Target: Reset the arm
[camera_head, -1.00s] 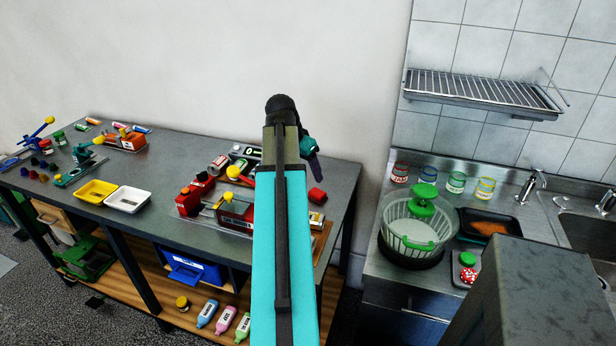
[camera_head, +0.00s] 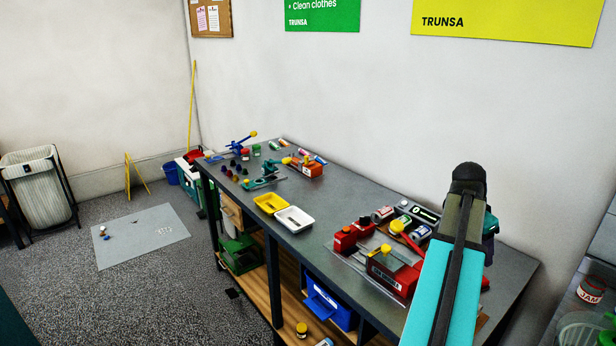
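My arm, a turquoise and dark link (camera_head: 445,275), rises from the lower right of the head view and leans slightly right. It stands in front of the right end of the grey workbench (camera_head: 350,213). My gripper lies behind the arm's upper end; only a small teal and dark part shows there at its right side. Its fingers are hidden, so I cannot tell whether it is open or shut, or whether it holds anything.
The workbench carries a yellow tray (camera_head: 270,203), a white tray (camera_head: 294,219), a red device (camera_head: 392,275) and several small tools. A blue bin (camera_head: 328,304) is on the lower shelf. A grey floor mat (camera_head: 141,236) and laundry basket (camera_head: 37,188) are at left.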

